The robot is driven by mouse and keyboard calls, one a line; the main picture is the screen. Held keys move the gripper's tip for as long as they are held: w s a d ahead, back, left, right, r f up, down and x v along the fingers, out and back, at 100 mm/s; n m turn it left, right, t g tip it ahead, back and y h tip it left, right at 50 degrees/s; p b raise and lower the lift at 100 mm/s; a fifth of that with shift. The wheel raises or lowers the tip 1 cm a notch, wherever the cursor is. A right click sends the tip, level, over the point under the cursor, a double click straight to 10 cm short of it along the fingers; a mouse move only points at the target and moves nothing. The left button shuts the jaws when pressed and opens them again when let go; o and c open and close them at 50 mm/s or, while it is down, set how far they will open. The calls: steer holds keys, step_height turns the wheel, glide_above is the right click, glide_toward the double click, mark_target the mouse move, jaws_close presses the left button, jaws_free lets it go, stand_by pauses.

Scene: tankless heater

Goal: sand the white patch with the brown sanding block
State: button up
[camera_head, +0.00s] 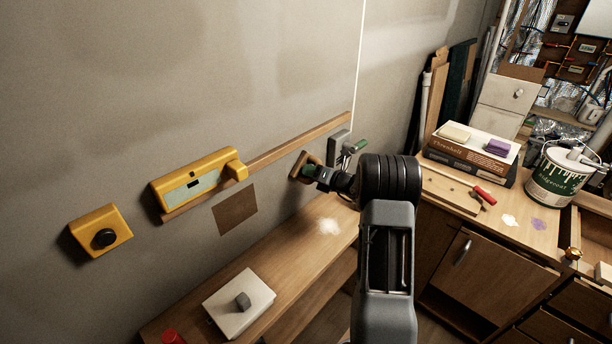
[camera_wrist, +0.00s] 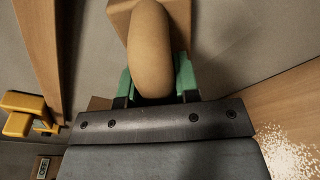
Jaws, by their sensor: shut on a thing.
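The brown sanding block (camera_head: 299,166) is near the wall at the end of my arm. In the wrist view the block (camera_wrist: 117,17) has a rounded tan grip on top. My gripper (camera_head: 310,171) is shut on that grip, with a green finger on each side, as the wrist view (camera_wrist: 155,82) shows. A rough white patch (camera_head: 328,226) lies on the wooden bench below and to the right of the block. It also shows at the lower right of the wrist view (camera_wrist: 290,157). The block is apart from this patch. The block's underside is hidden.
A second white patch (camera_head: 510,220) and a purple patch (camera_head: 538,225) are on the right counter, near a paint can (camera_head: 552,185). A white box (camera_head: 240,303) stands on the bench. Bare bench lies between.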

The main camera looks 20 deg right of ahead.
steer(key=shift+w+d, duration=0.1)
steer(key=shift+d, duration=0.2)
steer(key=v, duration=0.6)
steer(key=shift+a+f+p, duration=0.3)
steer(key=shift+f+p, duration=0.05)
steer(key=shift+s, duration=0.25)
steer(key=v, duration=0.2)
steer(key=shift+s+d+f, duration=0.1)
steer(key=shift+s+f, duration=0.05)
steer(key=shift+s, duration=0.3)
